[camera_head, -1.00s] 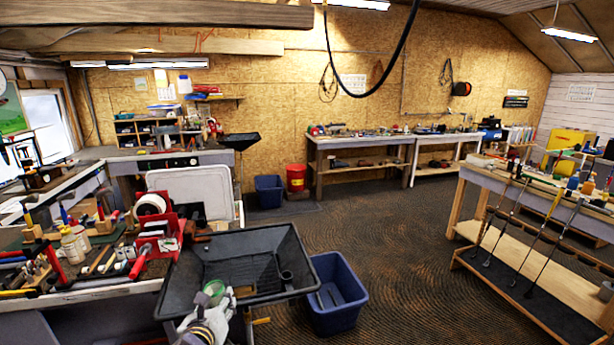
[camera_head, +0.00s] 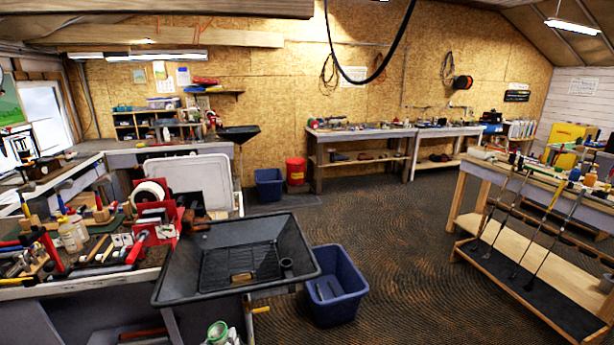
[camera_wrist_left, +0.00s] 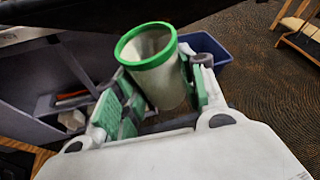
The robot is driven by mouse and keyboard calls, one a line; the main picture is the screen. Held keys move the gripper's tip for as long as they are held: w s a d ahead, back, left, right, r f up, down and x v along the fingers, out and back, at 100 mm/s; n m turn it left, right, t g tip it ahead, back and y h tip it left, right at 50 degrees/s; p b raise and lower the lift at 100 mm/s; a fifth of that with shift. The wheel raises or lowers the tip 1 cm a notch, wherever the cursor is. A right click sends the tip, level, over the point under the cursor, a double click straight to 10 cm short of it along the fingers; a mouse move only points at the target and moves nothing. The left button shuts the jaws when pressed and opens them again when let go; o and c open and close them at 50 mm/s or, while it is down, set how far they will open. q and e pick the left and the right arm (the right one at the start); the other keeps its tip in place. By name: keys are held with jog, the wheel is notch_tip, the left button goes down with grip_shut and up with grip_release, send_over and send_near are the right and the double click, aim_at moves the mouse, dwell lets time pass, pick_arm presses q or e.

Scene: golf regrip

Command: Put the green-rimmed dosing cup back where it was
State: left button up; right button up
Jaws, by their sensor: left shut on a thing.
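The green-rimmed dosing cup (camera_wrist_left: 158,75) is a translucent cup with a bright green rim. In the left wrist view it sits between the two fingers of my left gripper (camera_wrist_left: 165,105), which is shut on it. The cup's mouth faces up and tilts toward the camera. In the head view the cup (camera_head: 218,330) and my left gripper (camera_head: 222,338) show at the bottom edge, below the front of the black tray (camera_head: 300,240). Most of the gripper is cut off there. My right gripper is not in view.
The black tray holds a dark grid, a small brown block (camera_head: 241,277) and a small dark cup-like piece (camera_head: 286,267). A blue bin (camera_head: 352,292) stands on the floor right of it. The cluttered bench (camera_head: 75,290) is at left. Floor at centre right is clear.

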pick_arm(q)
jog(key=shift+s+d+f, duration=0.1)
jog(key=shift+s+f, duration=0.1)
jog(key=shift+f, duration=0.3)
jog(key=shift+s+f, duration=0.2)
jog(key=shift+f, duration=0.25)
